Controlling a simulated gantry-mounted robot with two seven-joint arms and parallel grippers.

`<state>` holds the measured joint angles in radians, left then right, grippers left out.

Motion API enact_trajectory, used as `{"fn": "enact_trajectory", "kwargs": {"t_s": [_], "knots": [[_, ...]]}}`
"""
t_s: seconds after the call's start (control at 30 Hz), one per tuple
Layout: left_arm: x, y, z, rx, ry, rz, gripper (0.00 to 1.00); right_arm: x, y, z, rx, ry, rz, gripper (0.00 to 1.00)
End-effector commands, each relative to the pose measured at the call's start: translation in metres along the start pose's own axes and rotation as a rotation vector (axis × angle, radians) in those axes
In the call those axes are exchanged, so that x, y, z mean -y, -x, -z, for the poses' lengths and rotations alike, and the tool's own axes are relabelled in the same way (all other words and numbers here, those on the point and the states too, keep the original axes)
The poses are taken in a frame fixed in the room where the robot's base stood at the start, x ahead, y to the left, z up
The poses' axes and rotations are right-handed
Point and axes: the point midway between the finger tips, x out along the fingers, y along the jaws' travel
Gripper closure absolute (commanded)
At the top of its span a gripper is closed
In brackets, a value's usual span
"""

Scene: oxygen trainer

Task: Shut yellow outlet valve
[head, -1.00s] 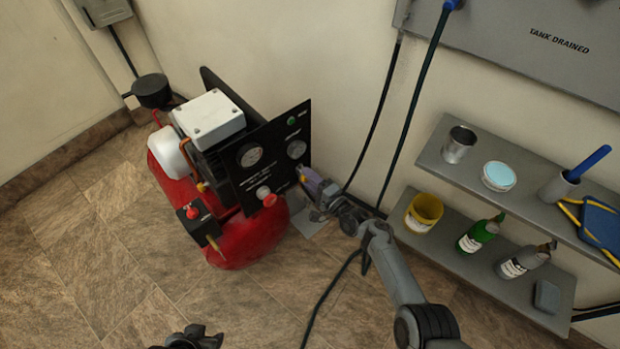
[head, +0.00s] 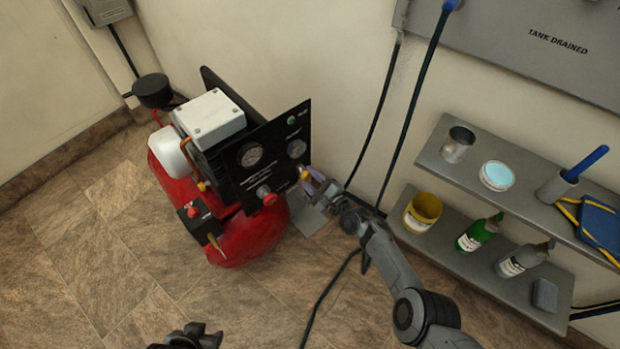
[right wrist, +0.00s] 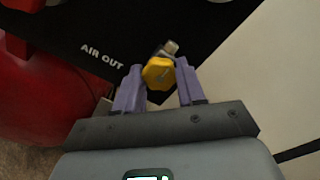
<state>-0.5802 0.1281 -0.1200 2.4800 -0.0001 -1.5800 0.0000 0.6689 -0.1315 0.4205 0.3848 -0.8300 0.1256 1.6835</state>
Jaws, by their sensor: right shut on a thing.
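The yellow outlet valve (head: 304,173) is a small lobed knob at the right side of the compressor's black panel (head: 238,187). In the right wrist view, the yellow knob (right wrist: 158,73) sits between two purple fingers, near the "AIR OUT" lettering. My right gripper (head: 315,184) is shut on the knob; its fingertips (right wrist: 159,82) lie on either side of it. My left gripper (head: 190,338) shows only in part at the bottom edge of the head view, away from the compressor. Its fingers cannot be made out.
The red compressor tank (head: 245,240) stands on the tiled floor by the wall. A red knob (head: 268,197) and gauges sit close to the valve. Dark hoses run down the wall behind my right arm. Shelves (head: 465,180) with cups and bottles are at the right.

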Motion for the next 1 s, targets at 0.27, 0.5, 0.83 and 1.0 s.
{"fn": "enact_trajectory", "kwargs": {"t_s": [0.27, 0.5, 0.83, 1.0], "knots": [[-0.0006, 0.0001, 0.0002, -0.001, 0.003, -0.002, 0.57, -0.0005, 0.0001, 0.0003, -0.001, -0.021, -0.001, 0.91], [-0.0027, 0.0003, 0.0008, -0.002, 0.011, -0.009, 0.57, -0.0006, 0.0002, 0.0004, -0.001, -0.020, -0.001, 0.91], [-0.0030, 0.0003, 0.0009, -0.002, 0.012, -0.010, 0.57, -0.0003, 0.0002, 0.0004, -0.001, -0.018, 0.000, 0.36], [-0.0020, 0.0021, 0.0013, -0.002, 0.009, -0.007, 0.57, 0.0003, 0.0016, 0.0000, -0.001, -0.018, 0.000, 0.36]]}}
